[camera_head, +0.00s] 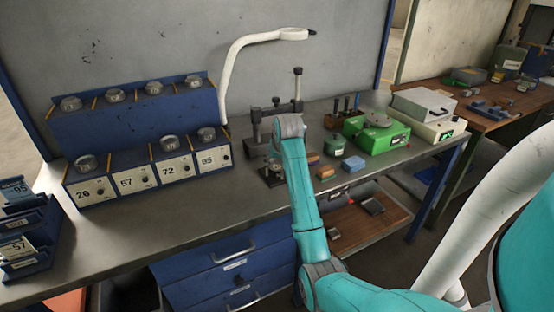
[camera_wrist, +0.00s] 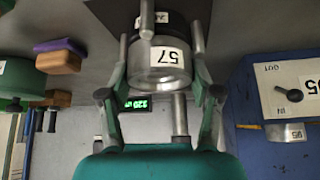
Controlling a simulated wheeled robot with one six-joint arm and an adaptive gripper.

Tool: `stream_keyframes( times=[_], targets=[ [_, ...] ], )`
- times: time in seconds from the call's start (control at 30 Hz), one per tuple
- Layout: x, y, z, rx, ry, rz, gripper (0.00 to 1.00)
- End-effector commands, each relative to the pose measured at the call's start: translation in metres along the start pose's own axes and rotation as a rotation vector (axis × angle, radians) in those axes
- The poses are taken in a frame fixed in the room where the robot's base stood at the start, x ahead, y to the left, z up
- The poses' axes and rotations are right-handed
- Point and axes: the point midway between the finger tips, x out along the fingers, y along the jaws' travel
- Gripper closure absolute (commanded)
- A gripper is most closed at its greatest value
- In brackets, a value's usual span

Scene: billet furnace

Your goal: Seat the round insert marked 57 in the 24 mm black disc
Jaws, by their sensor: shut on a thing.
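The round metal insert marked 57 (camera_wrist: 168,62) is between the fingers of my gripper (camera_wrist: 163,70) in the wrist view, its number label facing the camera. My gripper is shut on its sides. Just beyond the insert is a dark round part with a white label (camera_wrist: 152,18), partly hidden by it; I cannot tell whether they touch or whether this is the 24 mm black disc. In the head view a small black base (camera_head: 270,178) stands on the bench beside my arm, which hides my gripper and most of that spot.
A blue rack (camera_head: 130,128) at left has plates 26, 57, 72 and 95; no insert shows above 57. A white curved lamp (camera_head: 240,60) rises behind.

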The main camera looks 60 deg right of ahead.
Motion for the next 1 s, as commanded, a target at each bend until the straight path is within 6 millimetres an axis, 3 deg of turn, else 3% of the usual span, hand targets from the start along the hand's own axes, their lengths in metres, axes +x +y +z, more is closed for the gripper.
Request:
stream_keyframes(
  times=[1.0],
  targets=[
    [-0.014,0.0,-0.01,0.0,0.003,0.0,1.0]
  ],
)
